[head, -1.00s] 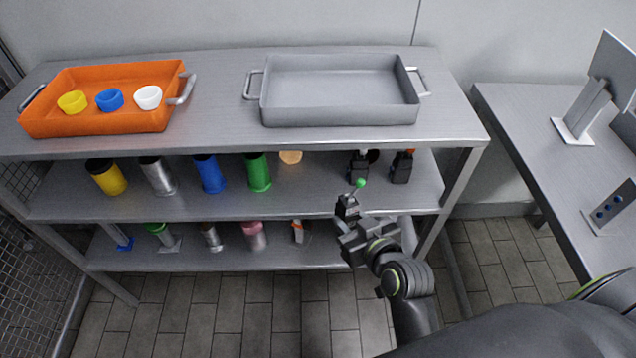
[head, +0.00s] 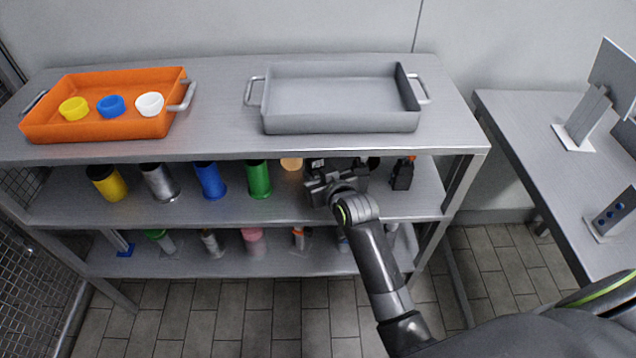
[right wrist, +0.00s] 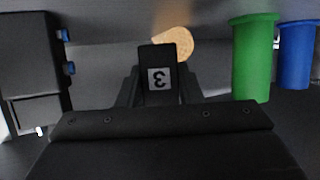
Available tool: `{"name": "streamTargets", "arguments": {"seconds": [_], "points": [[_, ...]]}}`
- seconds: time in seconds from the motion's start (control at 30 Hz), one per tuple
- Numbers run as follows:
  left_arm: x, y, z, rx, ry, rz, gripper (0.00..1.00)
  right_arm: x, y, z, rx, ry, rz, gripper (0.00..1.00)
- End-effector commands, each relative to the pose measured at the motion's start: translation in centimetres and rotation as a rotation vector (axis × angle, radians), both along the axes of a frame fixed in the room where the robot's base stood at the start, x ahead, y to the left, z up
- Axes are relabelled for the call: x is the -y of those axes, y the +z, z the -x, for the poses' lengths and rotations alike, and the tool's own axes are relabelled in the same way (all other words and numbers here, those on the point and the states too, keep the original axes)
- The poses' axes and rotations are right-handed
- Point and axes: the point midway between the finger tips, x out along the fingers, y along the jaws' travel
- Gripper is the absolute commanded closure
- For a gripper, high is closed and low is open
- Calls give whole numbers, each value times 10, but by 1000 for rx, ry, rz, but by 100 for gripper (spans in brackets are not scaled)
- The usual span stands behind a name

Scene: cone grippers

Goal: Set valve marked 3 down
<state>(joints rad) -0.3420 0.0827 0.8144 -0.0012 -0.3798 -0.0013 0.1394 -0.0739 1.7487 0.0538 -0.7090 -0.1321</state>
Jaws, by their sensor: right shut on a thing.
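The valve marked 3 is a black block with a white label reading 3 (right wrist: 159,78), which appears upside down in the right wrist view. My right gripper (right wrist: 158,100) is shut on it. In the head view my right gripper (head: 322,178) reaches into the middle shelf, under the top board, and largely hides the valve. The shelf surface runs along the top of the wrist view, close to the valve's end; I cannot tell if they touch. My left gripper is not in view.
A tan disc (head: 291,164) and a green canister (head: 259,179) stand left of my gripper. A black device with an orange top (head: 403,173) stands right. In the wrist view a black block with blue knobs (right wrist: 28,70) is close by. The top board (head: 225,120) overhangs.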

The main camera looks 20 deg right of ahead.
Motion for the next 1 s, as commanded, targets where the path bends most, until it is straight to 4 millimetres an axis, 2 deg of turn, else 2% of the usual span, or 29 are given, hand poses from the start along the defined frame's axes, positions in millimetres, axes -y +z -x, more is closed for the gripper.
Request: {"name": "streamTargets", "arguments": {"seconds": [0.03, 0.17, 0.53, 0.57, 0.7, 1.0], "points": [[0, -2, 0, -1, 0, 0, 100, 0, -9, 1, -4, 0, 0, 93], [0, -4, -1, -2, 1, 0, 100, 0, -27, 1, -2, 0, 0, 93], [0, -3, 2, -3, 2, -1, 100, 0, -31, 1, -1, 0, 0, 93], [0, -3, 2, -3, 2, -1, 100, 0, -32, 1, -2, 0, 0, 66], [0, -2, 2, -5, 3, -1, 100, 0, -31, 1, -2, 0, 0, 48], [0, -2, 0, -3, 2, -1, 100, 0, -30, 1, -1, 0, 0, 46]]}}
